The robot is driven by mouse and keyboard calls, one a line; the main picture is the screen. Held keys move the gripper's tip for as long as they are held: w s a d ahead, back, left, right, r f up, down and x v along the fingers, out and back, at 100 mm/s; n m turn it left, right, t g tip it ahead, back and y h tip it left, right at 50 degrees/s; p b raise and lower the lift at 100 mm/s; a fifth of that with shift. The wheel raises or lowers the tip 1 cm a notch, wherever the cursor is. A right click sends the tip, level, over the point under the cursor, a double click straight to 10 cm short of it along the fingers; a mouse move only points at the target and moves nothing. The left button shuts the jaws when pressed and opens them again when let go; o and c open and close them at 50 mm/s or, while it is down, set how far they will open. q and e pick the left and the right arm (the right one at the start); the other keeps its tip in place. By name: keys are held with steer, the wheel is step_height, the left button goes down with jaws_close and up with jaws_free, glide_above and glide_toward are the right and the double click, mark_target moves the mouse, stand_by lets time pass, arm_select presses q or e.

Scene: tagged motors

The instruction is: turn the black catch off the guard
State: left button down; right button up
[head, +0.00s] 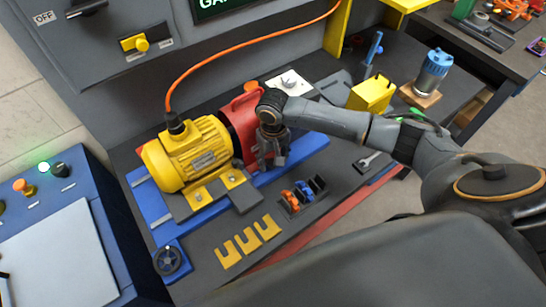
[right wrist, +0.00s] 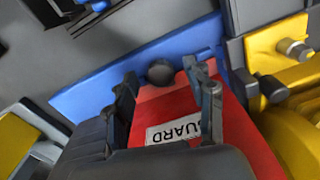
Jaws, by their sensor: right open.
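The red guard (head: 240,116) stands at the shaft end of the yellow motor (head: 190,153). In the right wrist view the guard (right wrist: 235,135) carries a white label reading "GUARD". A dark round piece, which looks like the black catch (right wrist: 160,72), shows at the guard's edge against the blue base. My right gripper (head: 271,160) is beside the guard and hides part of it in the head view. In the right wrist view the fingers of my right gripper (right wrist: 164,90) are apart, with the dark piece just beyond and between their tips. I cannot tell whether they touch the guard. My left gripper is not in view.
An orange cable (head: 213,62) arches from the motor. Yellow slotted plates (head: 248,241) and a small black holder with coloured pieces (head: 303,193) lie in front. A yellow box (head: 371,94) and a blue-topped motor (head: 434,70) stand right. A blue console (head: 83,205) stands left.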

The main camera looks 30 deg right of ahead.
jaws_close()
